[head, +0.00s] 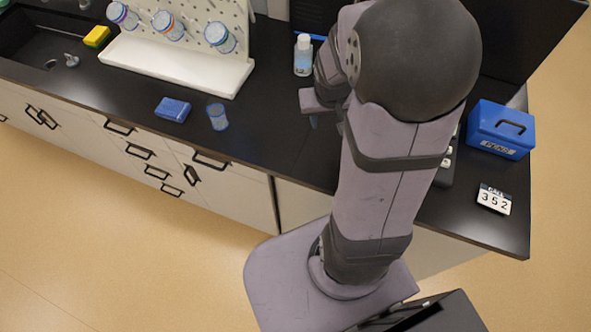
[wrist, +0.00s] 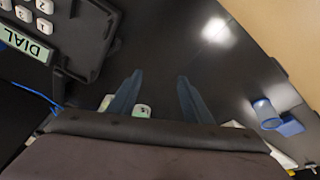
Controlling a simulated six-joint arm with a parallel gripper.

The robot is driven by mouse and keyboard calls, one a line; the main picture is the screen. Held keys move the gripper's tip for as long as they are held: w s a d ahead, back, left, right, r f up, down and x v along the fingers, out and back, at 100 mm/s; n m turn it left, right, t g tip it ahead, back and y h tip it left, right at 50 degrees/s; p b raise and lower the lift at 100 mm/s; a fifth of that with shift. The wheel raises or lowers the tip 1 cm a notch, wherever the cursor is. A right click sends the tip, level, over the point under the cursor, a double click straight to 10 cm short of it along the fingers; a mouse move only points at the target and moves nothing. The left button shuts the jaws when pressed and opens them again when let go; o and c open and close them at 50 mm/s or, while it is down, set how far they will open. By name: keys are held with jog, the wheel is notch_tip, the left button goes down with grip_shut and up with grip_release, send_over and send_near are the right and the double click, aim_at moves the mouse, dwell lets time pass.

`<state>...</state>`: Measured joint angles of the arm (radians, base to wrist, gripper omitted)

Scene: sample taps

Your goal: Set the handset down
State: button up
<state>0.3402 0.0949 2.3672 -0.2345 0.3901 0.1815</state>
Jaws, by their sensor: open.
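The phone shows in part at the upper left of the wrist view, with white keys (wrist: 28,14) and a green DIAL label (wrist: 25,42). In the head view my arm hides most of the phone (head: 447,160). My gripper (wrist: 160,76) is open, its two blue fingers apart with bare black counter showing between their tips. It is to the right of the dark piece in the wrist view. In the head view the gripper (head: 313,122) is mostly hidden.
A bottle (head: 303,56) stands behind the gripper. A blue cup (head: 217,117) and blue sponge (head: 172,109) lie left. A blue box (head: 500,130) and a 352 number card (head: 494,199) are right. A pegboard rack (head: 178,64) stands at the back left.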

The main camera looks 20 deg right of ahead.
jog(key=s+a+n+g+y, duration=0.2)
jog(key=s+a+n+g, duration=0.1)
jog(key=s+a, duration=0.7)
jog(key=a, duration=0.3)
jog(key=shift+s+a+r+n, duration=0.15)
jog(key=shift+s+a+n, duration=0.15)
jog(key=shift+s+a, duration=0.1)
